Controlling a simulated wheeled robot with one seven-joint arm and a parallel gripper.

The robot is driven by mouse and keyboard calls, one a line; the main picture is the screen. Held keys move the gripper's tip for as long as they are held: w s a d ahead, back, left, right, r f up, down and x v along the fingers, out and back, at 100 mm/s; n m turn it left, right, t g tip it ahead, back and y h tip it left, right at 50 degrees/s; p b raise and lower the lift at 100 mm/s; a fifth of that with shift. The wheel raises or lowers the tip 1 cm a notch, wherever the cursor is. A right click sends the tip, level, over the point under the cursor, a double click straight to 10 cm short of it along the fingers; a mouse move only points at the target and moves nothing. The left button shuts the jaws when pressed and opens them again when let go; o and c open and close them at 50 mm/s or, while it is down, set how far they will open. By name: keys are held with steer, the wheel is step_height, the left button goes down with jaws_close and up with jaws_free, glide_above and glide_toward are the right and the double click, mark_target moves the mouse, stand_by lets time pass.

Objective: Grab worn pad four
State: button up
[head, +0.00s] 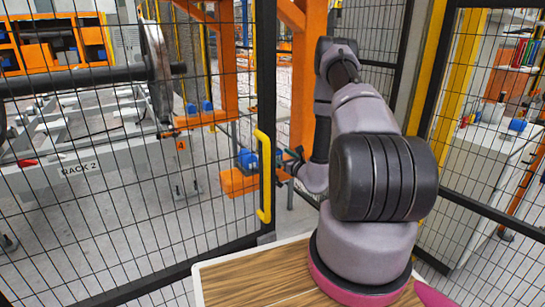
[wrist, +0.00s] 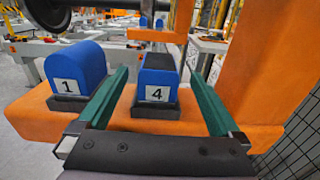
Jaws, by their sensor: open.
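Pad four (wrist: 157,80) is a blue block with a dark top strip and a white label "4". It stands upright in a dark holder on an orange bracket (wrist: 30,122). My gripper (wrist: 160,71) is open in the wrist view, its two green fingers on either side of pad four in the picture. I cannot tell whether they touch it. A rounded blue pad labelled "1" (wrist: 75,72) stands to the left, outside the left finger. In the head view my gripper (head: 290,160) is small and partly hidden, beside the blue pads (head: 246,159).
An orange post (wrist: 262,60) rises close on the right of pad four. Mesh fencing with a yellow handle (head: 264,176) stands in front of the pads in the head view. A wheelset (head: 158,62) rests on the rack marked "RACK 2" (head: 85,165) at left.

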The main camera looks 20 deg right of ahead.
steer(key=w, duration=0.2)
steer(key=w+a, duration=0.1)
steer(key=shift+w+f, duration=0.3)
steer(key=shift+w, duration=0.65)
jaws_close()
